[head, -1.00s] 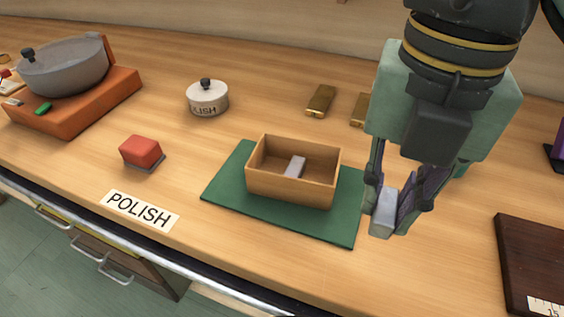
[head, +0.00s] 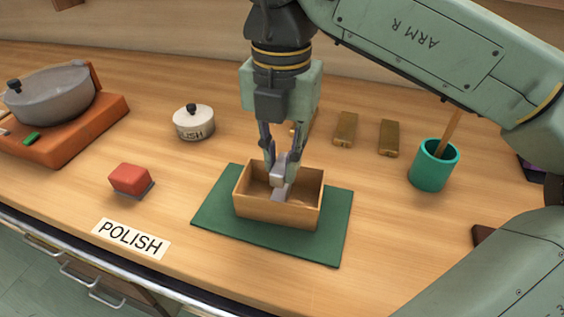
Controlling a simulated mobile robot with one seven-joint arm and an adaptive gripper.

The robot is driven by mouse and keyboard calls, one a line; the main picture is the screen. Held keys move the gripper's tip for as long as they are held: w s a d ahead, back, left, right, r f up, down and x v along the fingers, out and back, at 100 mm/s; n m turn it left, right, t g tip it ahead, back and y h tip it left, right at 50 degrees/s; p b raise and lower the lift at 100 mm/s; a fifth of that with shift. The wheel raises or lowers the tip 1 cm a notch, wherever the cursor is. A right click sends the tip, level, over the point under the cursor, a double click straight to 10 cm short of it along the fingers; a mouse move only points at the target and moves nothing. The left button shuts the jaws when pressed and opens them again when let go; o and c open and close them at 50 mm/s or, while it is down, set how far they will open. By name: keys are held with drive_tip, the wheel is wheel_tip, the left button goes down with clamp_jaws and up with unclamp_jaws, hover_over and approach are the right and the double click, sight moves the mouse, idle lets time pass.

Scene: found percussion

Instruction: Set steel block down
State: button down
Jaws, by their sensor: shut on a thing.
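My gripper (head: 281,168) is shut on a small grey steel block (head: 278,176), with its fingers pointing down into the open wooden box (head: 255,210). The held block is at or just below the level of the box's far rim. A second grey block (head: 279,194) lies inside the box, just below the held one in the picture. I cannot tell whether the two touch. The box stands on a green mat (head: 216,216). My fingers hide part of the box's far wall.
Brass bars (head: 345,129) lie behind the box. A teal cup (head: 434,166) holding a wooden stick stands at the right. A lidded POLISH pot (head: 194,123), a red block (head: 129,179) and a POLISH label (head: 130,239) are at the left. A grey pan (head: 50,93) sits farther left.

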sight(282, 164)
wheel_tip(282, 164, down, 2)
drive_tip(key=shift+f, duration=0.25)
drive_tip(key=shift+f+b, duration=0.5)
drive_tip(key=shift+f, duration=0.1)
drive_tip(key=c, duration=1.5)
unclamp_jaws()
drive_tip(key=shift+r, duration=0.15)
drive_tip(key=shift+r+p, duration=0.3)
drive_tip(key=shift+p, duration=0.2)
wheel_tip(282, 164, up, 12)
drive_tip(key=shift+r, duration=0.2)
